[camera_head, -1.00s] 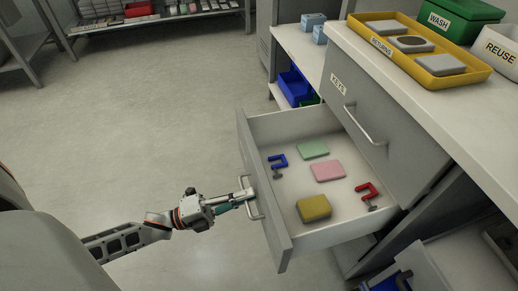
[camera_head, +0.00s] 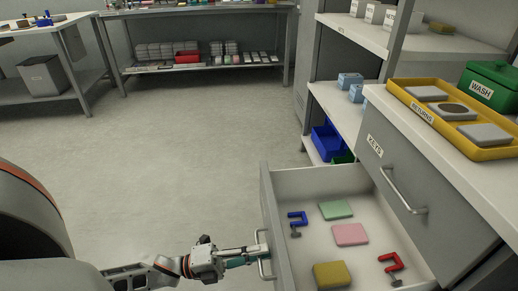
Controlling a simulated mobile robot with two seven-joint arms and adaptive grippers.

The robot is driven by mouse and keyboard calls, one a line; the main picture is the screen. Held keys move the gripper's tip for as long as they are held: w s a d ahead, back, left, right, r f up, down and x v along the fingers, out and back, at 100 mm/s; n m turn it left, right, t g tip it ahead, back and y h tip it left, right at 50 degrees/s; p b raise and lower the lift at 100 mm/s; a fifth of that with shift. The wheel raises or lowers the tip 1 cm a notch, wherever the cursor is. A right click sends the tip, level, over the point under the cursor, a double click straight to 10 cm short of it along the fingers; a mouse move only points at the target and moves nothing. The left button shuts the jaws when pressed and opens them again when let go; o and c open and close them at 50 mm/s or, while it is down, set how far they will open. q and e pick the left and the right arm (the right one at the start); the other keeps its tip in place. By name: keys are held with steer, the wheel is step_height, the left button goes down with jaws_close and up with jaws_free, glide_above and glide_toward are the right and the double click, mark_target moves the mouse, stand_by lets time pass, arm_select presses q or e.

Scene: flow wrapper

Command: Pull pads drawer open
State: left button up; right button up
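The open drawer (camera_head: 315,233) sticks out from the grey cabinet at the lower right. It holds a green pad (camera_head: 336,209), a pink pad (camera_head: 350,234), a yellow pad (camera_head: 331,274), a blue clamp (camera_head: 297,223) and a red clamp (camera_head: 391,267). My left gripper (camera_head: 257,255) is at the drawer's front handle (camera_head: 265,262), its fingers around or against the bar. The fingers look closed there, though they are small in view. My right gripper is not in view.
A closed drawer labelled KEYS (camera_head: 413,190) is above the open one. The yellow RETURNS tray (camera_head: 414,107) and green WASH box (camera_head: 492,88) stand on the counter. A blue bin (camera_head: 327,141) sits on a lower shelf. The floor (camera_head: 170,165) to the left is clear.

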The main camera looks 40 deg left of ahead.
arm_select(q)
steer(key=v, duration=1.2)
steer(key=shift+r, duration=0.1)
